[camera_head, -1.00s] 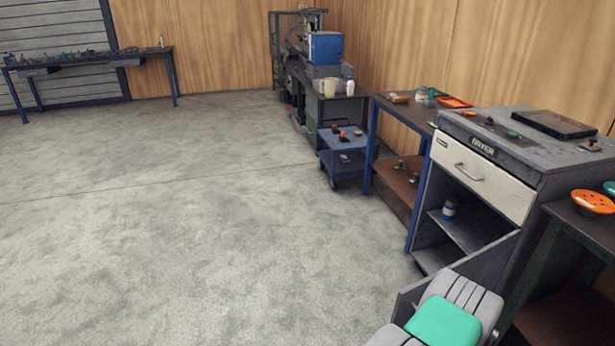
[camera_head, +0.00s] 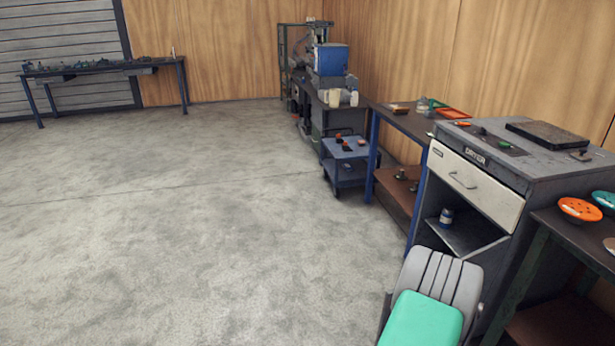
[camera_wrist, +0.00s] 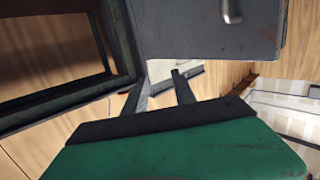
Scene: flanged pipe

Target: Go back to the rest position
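In the wrist view my gripper (camera_wrist: 163,78) shows as two dark fingers reaching out from a green body. The fingers stand apart with a gap between them, and I see nothing held in the gap. A grey panel with a metal handle (camera_wrist: 205,28) fills the top of the wrist view beyond the fingers. In the head view a grey ribbed and green part of my arm shows at the lower right, in front of the grey cabinet (camera_head: 572,172). My fingertips are not visible in the head view.
The cabinet has a white drawer (camera_head: 477,186) and an open lower compartment with a small can (camera_head: 446,217). To its right is a dark table (camera_head: 560,232) with an orange dish (camera_head: 580,210). A blue cart (camera_head: 345,150) stands farther back. The concrete floor (camera_head: 180,240) at left is clear.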

